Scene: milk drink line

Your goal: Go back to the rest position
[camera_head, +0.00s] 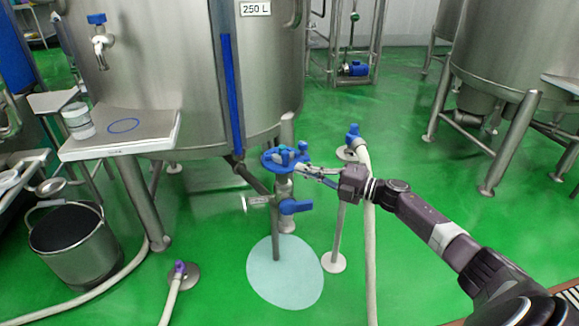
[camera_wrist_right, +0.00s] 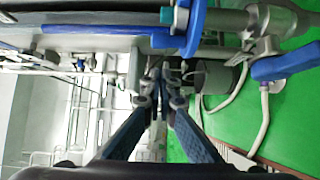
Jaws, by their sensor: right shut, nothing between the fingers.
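My right gripper (camera_head: 307,169) is in the middle of the head view, its arm coming in from the right. It is shut and empty, with its fingertips close beside a blue handwheel (camera_head: 284,158) on the pipe below the big steel tank (camera_head: 175,70). I cannot tell whether they touch. In the right wrist view the two fingers (camera_wrist_right: 158,92) meet at the tips with nothing between them. A blue valve lever (camera_head: 296,207) sits just below the handwheel; a blue lever (camera_wrist_right: 284,62) also shows at the right of the wrist view. My left gripper is not in view.
A small steel shelf (camera_head: 150,143) with a white container (camera_head: 77,121) is at the left, above a metal bucket (camera_head: 72,240). A pale hose (camera_head: 369,240) rises beside my gripper. A second tank (camera_head: 510,50) stands at the right.

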